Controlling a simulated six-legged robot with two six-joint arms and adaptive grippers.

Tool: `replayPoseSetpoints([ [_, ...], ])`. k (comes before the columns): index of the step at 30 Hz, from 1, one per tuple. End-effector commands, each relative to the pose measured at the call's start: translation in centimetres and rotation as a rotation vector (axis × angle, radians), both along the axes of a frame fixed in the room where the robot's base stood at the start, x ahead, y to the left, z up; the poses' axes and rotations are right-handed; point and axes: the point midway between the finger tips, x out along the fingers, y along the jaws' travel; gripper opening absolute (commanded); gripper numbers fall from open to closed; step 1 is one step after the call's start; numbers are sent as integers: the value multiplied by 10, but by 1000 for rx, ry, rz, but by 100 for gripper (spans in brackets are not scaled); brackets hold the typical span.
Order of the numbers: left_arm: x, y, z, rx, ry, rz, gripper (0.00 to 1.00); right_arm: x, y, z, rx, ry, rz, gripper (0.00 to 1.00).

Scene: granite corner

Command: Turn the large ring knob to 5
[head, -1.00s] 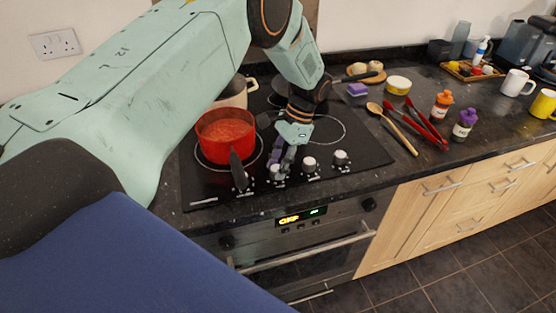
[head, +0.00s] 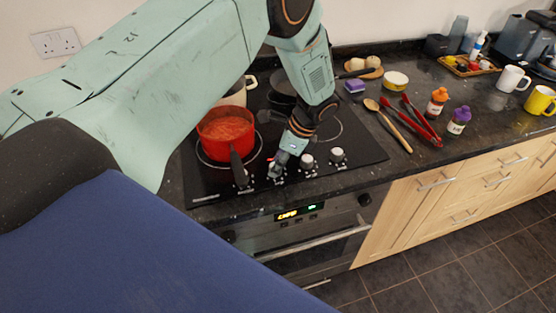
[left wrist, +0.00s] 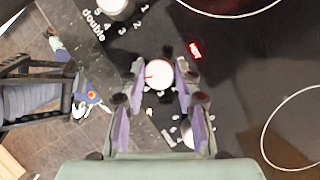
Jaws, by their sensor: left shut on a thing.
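A row of white knobs runs along the front edge of the black hob (head: 358,150). My left gripper (left wrist: 158,78) is shut on the second knob from the left, a round white knob (left wrist: 157,71) with a red pointer line, as the left wrist view shows. The fingers stand on both sides of it. In the head view the gripper (head: 277,168) comes down on it from above and mostly hides it. Its label and the number at its pointer cannot be read. A neighbouring knob (left wrist: 118,7) has "double" and numbers printed beside it. My right gripper is not in view.
A red pot (head: 226,139) of red food stands on the left ring, its dark handle (head: 238,168) reaching the leftmost knob. A cream pot (head: 238,93) and dark pan (head: 290,84) are behind. A wooden spoon (head: 394,125) and red tongs (head: 422,125) lie right of the hob.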

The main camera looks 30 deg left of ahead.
Motion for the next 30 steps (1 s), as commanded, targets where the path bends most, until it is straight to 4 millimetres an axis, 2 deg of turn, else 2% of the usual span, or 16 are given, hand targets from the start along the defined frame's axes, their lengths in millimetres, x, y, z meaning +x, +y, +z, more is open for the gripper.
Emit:
replayPoseSetpoints([
  [16, -1, 0, -1, 1, 3, -26, 1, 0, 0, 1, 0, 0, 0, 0],
  [17, -1, 0, -1, 1, 3, -26, 33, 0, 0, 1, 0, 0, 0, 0],
  [25, -1, 0, 0, 0, 1, -26, 55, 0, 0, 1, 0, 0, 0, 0],
  [30, 0, 0, 0, 1, 0, -25, 55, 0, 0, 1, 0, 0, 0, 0],
])
